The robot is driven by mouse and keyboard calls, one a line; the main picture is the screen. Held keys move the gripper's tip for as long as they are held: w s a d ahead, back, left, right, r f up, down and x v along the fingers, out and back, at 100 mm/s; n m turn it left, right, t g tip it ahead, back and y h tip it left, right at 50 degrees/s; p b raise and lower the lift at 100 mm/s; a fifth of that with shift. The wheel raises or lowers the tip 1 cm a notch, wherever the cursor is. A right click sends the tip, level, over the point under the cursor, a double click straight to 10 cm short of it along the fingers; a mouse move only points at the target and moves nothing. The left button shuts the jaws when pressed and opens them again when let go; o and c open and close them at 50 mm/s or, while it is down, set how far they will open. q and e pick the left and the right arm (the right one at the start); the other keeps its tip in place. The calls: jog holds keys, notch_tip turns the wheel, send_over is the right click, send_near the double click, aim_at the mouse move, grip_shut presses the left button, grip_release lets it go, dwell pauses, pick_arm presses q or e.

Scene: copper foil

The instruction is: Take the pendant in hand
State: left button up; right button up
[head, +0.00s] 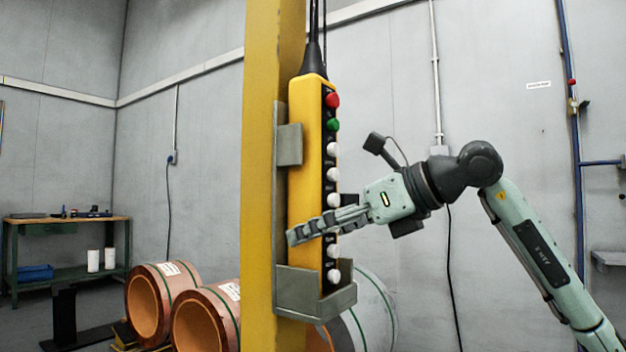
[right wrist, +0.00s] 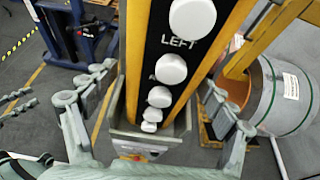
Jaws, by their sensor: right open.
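The yellow pendant (head: 304,150) hangs upright from a black cable. It has a red, a green and several white buttons down its dark face. Its lower end sits in a grey metal holder (head: 316,300) on a yellow post (head: 260,170). My right gripper (head: 312,229) is at the lower half of the pendant, coming from the right. In the right wrist view the pendant (right wrist: 165,45) stands between the two spread fingers of the gripper (right wrist: 158,85), with gaps on both sides. My left gripper is not in view.
A grey upper clip (head: 289,145) on the post is beside the pendant. Copper foil rolls (head: 200,318) lie behind the post at the lower left. A green workbench (head: 65,222) stands far left. A grey-wrapped roll (right wrist: 285,100) is to the right in the wrist view.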

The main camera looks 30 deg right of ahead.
jog(key=c, duration=1.9)
jog(key=shift+r, duration=0.1)
jog(key=shift+r, duration=0.1)
